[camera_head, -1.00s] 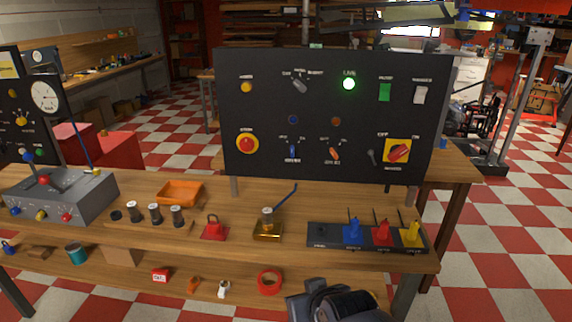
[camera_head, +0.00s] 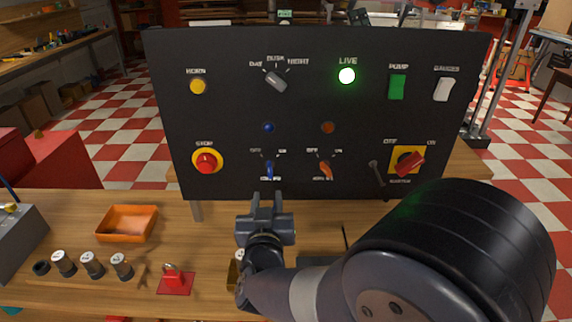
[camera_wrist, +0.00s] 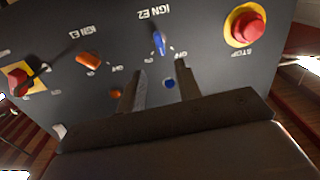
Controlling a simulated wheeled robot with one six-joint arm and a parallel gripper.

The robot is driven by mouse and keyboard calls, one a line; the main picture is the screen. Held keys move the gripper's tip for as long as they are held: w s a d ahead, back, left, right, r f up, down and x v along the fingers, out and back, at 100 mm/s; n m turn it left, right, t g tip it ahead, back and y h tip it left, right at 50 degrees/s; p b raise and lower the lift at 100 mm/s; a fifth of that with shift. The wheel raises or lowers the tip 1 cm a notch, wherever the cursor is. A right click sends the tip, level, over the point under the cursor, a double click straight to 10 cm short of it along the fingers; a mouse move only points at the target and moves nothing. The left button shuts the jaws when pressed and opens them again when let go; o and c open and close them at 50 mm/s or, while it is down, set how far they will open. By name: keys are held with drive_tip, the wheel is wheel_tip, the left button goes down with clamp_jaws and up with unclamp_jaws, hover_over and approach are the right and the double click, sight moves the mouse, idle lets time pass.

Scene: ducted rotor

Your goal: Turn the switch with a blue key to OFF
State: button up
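The blue key (camera_head: 270,170) sits in a switch low on the black panel, between an OFF label on its left and an ON label on its right. It looks nearly upright; which label it points to I cannot tell. It also shows in the wrist view (camera_wrist: 158,42), under the label IGN E2. My gripper (camera_head: 267,198) is open and empty, just in front of and below the key. In the wrist view its two fingertips (camera_wrist: 161,70) are apart, with the key beyond them and not between them.
An orange key (camera_head: 326,170) is to the right, the red STOP button (camera_head: 206,161) to the left. A blue indicator (camera_head: 268,128) is above the key. The green LIVE lamp (camera_head: 347,76) is lit. An orange tray (camera_head: 127,223) and a red padlock (camera_head: 171,277) are on the bench.

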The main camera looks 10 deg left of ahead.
sight(269, 172)
drive_tip(key=p+x, duration=0.1)
drive_tip(key=x, duration=0.9)
drive_tip(key=shift+a, duration=0.1)
drive_tip(key=shift+c, duration=0.3)
clamp_jaws()
